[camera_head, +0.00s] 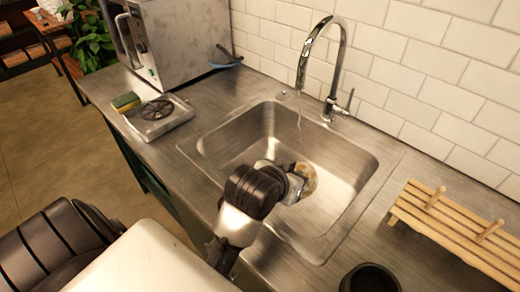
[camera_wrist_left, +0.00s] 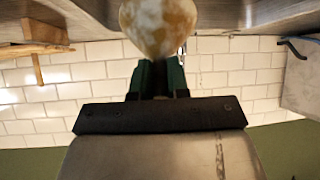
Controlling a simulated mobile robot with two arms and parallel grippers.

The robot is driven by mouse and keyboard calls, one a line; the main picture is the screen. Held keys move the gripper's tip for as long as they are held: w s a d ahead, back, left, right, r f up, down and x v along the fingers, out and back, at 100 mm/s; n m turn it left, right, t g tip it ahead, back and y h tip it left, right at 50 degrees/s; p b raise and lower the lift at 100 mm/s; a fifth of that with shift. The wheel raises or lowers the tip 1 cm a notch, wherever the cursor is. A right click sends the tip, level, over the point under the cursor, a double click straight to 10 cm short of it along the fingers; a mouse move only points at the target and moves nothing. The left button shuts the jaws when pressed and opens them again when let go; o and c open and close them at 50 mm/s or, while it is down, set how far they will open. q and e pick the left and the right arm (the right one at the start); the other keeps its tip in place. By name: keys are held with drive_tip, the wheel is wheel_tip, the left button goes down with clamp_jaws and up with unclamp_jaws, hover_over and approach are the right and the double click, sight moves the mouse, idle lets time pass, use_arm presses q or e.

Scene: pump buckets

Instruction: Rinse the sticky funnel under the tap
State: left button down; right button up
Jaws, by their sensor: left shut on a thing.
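The funnel (camera_head: 308,181) is pale with yellow-brown stains and is held inside the sink opening. It also shows at the top of the left wrist view (camera_wrist_left: 160,22), with blotches over its surface. My left gripper (camera_head: 294,184) is shut on it; the green fingers (camera_wrist_left: 161,78) close below it in the wrist view. The tap (camera_head: 328,50) is a tall chrome arch behind the sink (camera_head: 340,215). A thin water stream (camera_head: 299,118) falls from its spout above the funnel. Whether the water touches the funnel is unclear. My right gripper is not visible.
A slatted wooden rack (camera_head: 460,232) with pegs stands right of the sink. A dark round cup (camera_head: 370,279) is at the front. A metal tray with a round black grate (camera_head: 158,112) and a sponge (camera_head: 126,101) lie left. A steel box (camera_head: 180,40) stands behind them.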

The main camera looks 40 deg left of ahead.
use_arm(q)
drive_tip(key=w+a+m+t+p, duration=0.1)
drive_tip(key=w+a+t+p, duration=0.1)
drive_tip(key=p, duration=0.5)
drive_tip(key=shift+w+a, duration=0.25)
drive_tip(key=shift+a, duration=0.25)
drive_tip(key=s+a+t+p, duration=0.2)
drive_tip(key=a+t+p, duration=0.1)
drive_tip(key=a+p, duration=0.35)
drive_tip(key=w+a+f+b, duration=0.2)
drive_tip(key=w+b, duration=0.4)
drive_tip(key=w, duration=0.7)
drive_tip(key=shift+w+a, duration=0.2)
drive_tip(key=shift+w, duration=0.15)
drive_tip(key=shift+d, duration=0.2)
drive_tip(key=shift+w+d, duration=0.1)
drive_tip(key=shift+d, duration=0.35)
